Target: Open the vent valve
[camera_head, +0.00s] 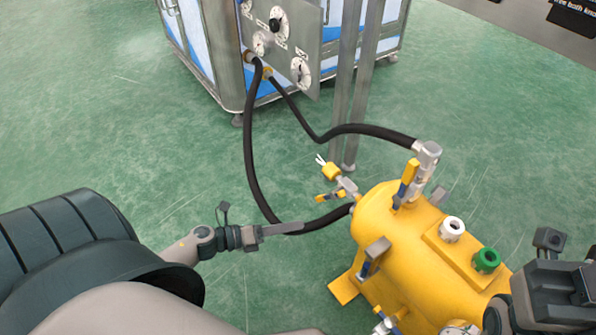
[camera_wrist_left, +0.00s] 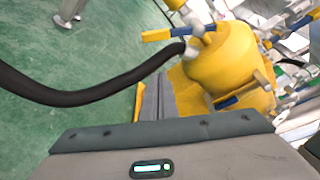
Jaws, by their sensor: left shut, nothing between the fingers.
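A yellow tank (camera_head: 400,240) stands on the floor at lower right, and part of it shows in the left wrist view (camera_wrist_left: 218,62). It carries several small valves: a yellow-handled valve (camera_head: 328,198) on its left end, a blue-and-yellow handled valve (camera_head: 408,176) on top and a grey-tabbed valve (camera_head: 375,250) on its near side. I cannot tell which is the vent valve. My left gripper (camera_head: 300,227) is shut and empty, left of the tank and apart from its valves in the head view. My right gripper is partly seen at the lower right edge; its fingers are unclear.
Black hoses (camera_head: 250,150) run from a metal cabinet panel (camera_head: 285,40) to the tank, passing close to my left fingers. White (camera_head: 452,228) and green (camera_head: 487,260) caps sit on the tank. A metal post (camera_head: 350,100) stands behind. Green floor is clear at left.

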